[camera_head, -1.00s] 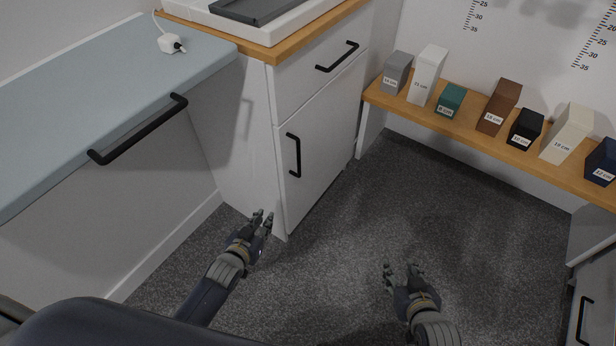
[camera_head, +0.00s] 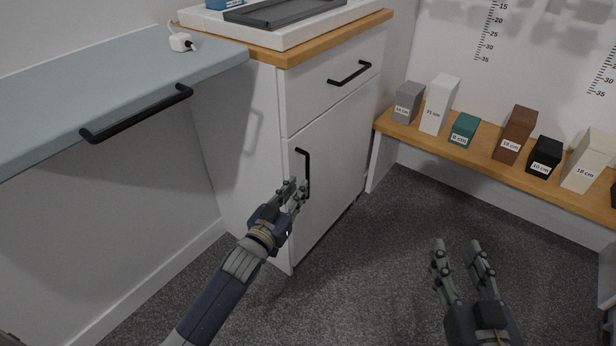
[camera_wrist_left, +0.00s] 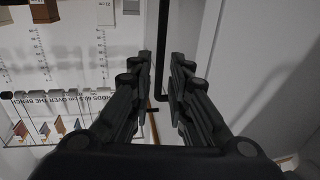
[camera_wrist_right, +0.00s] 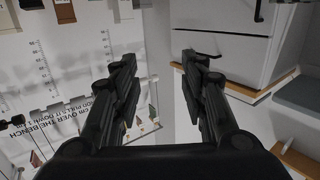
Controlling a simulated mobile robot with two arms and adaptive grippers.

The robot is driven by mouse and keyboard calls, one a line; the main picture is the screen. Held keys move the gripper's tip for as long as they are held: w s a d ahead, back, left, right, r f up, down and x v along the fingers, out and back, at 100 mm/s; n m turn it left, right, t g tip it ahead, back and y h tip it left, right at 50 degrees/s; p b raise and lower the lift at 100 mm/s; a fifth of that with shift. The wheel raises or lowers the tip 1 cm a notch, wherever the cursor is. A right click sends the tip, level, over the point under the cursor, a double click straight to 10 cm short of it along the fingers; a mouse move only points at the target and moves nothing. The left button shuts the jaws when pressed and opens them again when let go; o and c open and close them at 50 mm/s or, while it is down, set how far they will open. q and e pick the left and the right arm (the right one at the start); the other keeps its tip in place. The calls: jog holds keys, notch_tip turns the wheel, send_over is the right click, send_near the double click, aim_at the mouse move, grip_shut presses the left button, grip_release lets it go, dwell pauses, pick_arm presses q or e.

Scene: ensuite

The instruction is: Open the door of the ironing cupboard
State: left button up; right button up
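The white cupboard door (camera_head: 337,160) is closed, below a drawer in the wooden-topped cabinet. Its vertical black handle (camera_head: 305,158) is near the door's left edge. My left gripper (camera_head: 296,186) is open at the lower part of this handle. In the left wrist view the handle (camera_wrist_left: 162,35) appears as a dark upright bar between the spread fingers; whether they touch it I cannot tell. The handle's lower end is partly hidden by the fingers in the head view. My right gripper (camera_head: 457,243) is open and empty over the carpet, away from the cabinet.
A drawer with a black handle (camera_head: 350,73) sits above the door. A blue-grey board (camera_head: 90,90) with a long black bar handle (camera_head: 135,114) is on the left. A wooden shelf (camera_head: 400,131) with several labelled boxes stands at right. Carpet (camera_head: 370,270) before the door is clear.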

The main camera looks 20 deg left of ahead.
aim_at(307, 176)
pick_arm(q)
jog(key=w, duration=0.2)
jog(key=w+b, duration=0.1)
jog(key=w, duration=0.1)
jog(key=w+d, duration=0.1)
jog(key=w, duration=0.1)
jog(key=shift+w+f+b, duration=0.1)
jog(key=shift+b, duration=0.3)
jog(key=shift+w, duration=0.45)
pick_arm(e)
notch_tip(307, 176, up, 10)
jog(key=s+a+t+y, duration=0.1)
jog(key=t+y, duration=0.1)
jog(key=t, duration=0.4)
jog(key=shift+s+r, duration=0.15)
jog(key=shift+s, duration=0.15)
pick_arm(q)
grip_shut()
